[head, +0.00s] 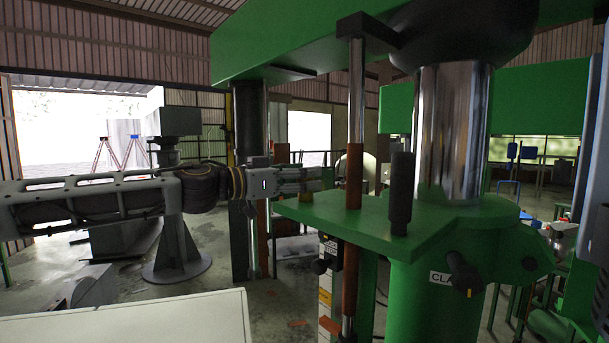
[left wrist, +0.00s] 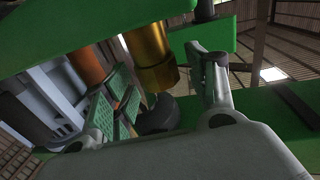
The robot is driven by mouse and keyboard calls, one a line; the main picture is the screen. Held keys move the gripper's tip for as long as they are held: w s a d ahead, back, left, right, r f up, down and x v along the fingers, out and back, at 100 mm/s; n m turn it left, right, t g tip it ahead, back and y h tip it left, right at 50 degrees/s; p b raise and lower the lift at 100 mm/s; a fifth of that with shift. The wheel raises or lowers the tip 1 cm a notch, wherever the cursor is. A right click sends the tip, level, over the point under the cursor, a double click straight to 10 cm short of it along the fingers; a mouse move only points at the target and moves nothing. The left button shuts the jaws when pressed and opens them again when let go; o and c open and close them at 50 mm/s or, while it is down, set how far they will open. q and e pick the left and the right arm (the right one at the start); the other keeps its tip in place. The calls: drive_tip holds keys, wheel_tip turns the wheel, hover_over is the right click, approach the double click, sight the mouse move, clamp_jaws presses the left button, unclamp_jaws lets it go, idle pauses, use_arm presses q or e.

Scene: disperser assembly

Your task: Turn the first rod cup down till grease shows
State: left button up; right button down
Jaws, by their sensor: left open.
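My left gripper (head: 312,178) reaches in from the left, level with the edge of the green press plate (head: 290,208), left of a steel rod (head: 356,95) with a brown sleeve (head: 353,175). In the left wrist view my left gripper (left wrist: 165,95) is open, its fingers spread and nothing held. A brass-coloured cylinder (left wrist: 150,45) shows ahead between and beyond the fingers. I cannot tell if it is the first rod cup. A copper-coloured cylinder (left wrist: 86,65) is left of it. No grease is visible. My right gripper is not in view.
The thick polished column (head: 450,130) and a dark upright post (head: 401,190) stand right of the rod. A dark handle (head: 463,272) juts from the green body. A pale surface (head: 130,320) is at the lower left.

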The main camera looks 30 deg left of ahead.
use_arm(q)
drive_tip(key=shift+w+d, duration=0.1)
drive_tip(key=shift+w, duration=0.3)
drive_tip(key=c, duration=1)
drive_tip(key=shift+c, duration=0.2)
